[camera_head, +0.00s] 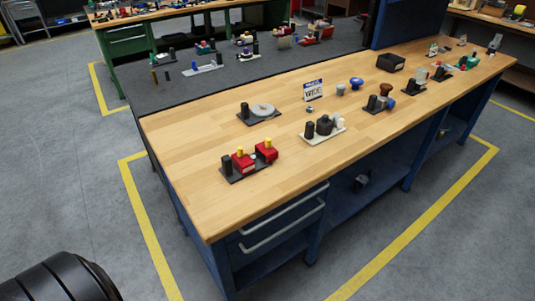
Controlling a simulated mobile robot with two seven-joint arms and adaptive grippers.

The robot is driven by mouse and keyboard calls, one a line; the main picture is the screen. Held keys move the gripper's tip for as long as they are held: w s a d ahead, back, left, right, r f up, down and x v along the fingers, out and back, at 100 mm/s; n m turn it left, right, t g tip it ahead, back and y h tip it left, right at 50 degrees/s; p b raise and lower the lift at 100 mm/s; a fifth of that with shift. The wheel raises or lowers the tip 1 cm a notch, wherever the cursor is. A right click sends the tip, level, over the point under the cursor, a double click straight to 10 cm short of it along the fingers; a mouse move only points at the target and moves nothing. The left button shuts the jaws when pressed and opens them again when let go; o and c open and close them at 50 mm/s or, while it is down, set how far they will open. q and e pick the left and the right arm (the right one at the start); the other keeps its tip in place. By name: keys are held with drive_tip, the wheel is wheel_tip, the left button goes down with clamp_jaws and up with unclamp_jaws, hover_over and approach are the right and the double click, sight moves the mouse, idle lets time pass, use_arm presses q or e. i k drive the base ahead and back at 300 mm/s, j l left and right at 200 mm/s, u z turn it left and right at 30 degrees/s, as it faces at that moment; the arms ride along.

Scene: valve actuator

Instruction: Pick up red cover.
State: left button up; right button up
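Two red pieces stand near the left front end of the wooden workbench. One red piece (245,167) sits on a dark plate (233,179) with a black post (226,164) beside it, and a yellow peg rises from it. The other red piece (269,155), also with a yellow peg, is just to its right, touching or nearly touching it. I cannot tell which of them is the red cover. Neither of my grippers shows; nothing is seen holding the red pieces. A dark rounded part, which seems to be mine, shows at the bottom left.
The wooden workbench (205,205) has clear room in front of the red pieces. Nearby are a grey disc on a dark plate (262,110), black parts on a white plate (324,125) and a small sign (313,90). Drawer handles (285,230) stick out in front.

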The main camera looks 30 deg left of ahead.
sight(245, 159)
drive_tip(key=u, duration=0.45)
drive_tip(key=i+l+u, duration=0.15)
drive_tip(key=u, duration=0.3)
drive_tip(key=i+l+u, duration=0.25)
drive_tip(key=u, duration=0.15)
drive_tip(key=i+l+u, duration=0.2)
drive_tip(key=u, duration=0.25)
drive_tip(key=i+l+u, duration=0.1)
drive_tip(key=l+u, duration=0.35)
drive_tip(key=l, duration=0.35)
drive_tip(key=i+l, duration=0.15)
drive_tip(key=l, duration=0.2)
